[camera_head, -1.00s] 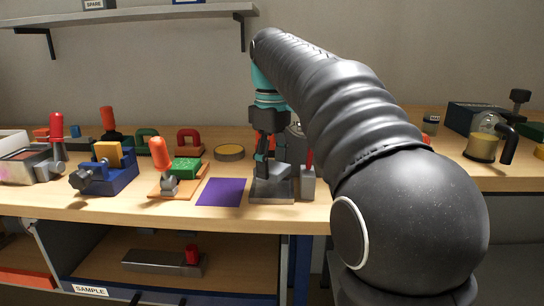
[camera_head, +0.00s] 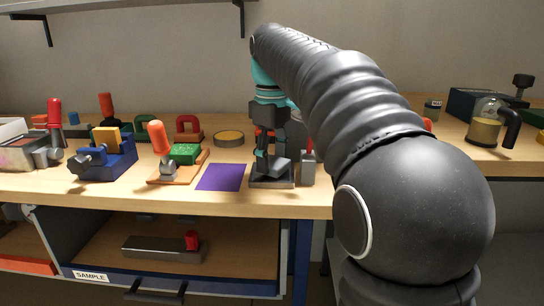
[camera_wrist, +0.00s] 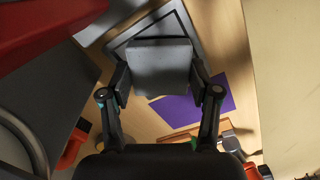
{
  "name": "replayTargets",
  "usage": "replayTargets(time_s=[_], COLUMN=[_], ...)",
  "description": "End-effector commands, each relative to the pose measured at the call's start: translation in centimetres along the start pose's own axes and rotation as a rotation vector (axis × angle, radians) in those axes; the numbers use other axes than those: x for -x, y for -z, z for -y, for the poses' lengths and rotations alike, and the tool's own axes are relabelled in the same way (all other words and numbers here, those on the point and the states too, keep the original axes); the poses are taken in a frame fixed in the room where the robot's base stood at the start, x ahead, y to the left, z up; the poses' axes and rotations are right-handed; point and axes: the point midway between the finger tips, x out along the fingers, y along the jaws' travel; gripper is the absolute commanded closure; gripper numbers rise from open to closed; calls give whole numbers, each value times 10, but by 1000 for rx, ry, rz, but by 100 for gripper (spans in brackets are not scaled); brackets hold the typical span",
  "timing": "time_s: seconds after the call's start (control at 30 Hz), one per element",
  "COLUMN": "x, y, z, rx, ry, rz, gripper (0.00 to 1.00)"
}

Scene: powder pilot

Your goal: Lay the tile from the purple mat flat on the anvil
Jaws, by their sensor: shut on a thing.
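My gripper (camera_wrist: 160,80) is shut on a grey square tile (camera_wrist: 160,67), gripped by two opposite edges. In the head view the tile (camera_head: 281,164) looks tilted, just above the anvil (camera_head: 272,183), a low grey block with a dark top. In the wrist view the anvil (camera_wrist: 187,22) lies beyond and partly under the tile. Whether tile and anvil touch, I cannot tell. The purple mat (camera_head: 221,177) is empty, left of the anvil; it also shows in the wrist view (camera_wrist: 205,102). My arm hides part of the bench.
A toggle clamp with an orange handle (camera_head: 159,137) stands left of the mat. A blue vise (camera_head: 108,164) is further left. A small grey block (camera_head: 308,170) stands close on the anvil's right. A round yellow-topped tin (camera_head: 229,139) sits behind. Bare wood lies along the front edge.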

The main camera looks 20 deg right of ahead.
Motion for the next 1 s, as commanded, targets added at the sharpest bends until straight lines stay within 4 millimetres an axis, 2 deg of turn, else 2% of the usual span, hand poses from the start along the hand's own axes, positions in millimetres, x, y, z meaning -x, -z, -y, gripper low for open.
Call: replayTargets(time_s=[0.3,0.33,0.43,0.67,0.73,1.0], x=[-6,-6,-5,-5,-6,-6], y=[0,0,0,0,0,0], z=[0,0,0,0,0,0], rx=[0,0,0,0,0,0], ry=[-1,-1,-1,0,0,0], rz=[-1,-1,-1,0,0,0], gripper=[76,36,11,9,5,5])
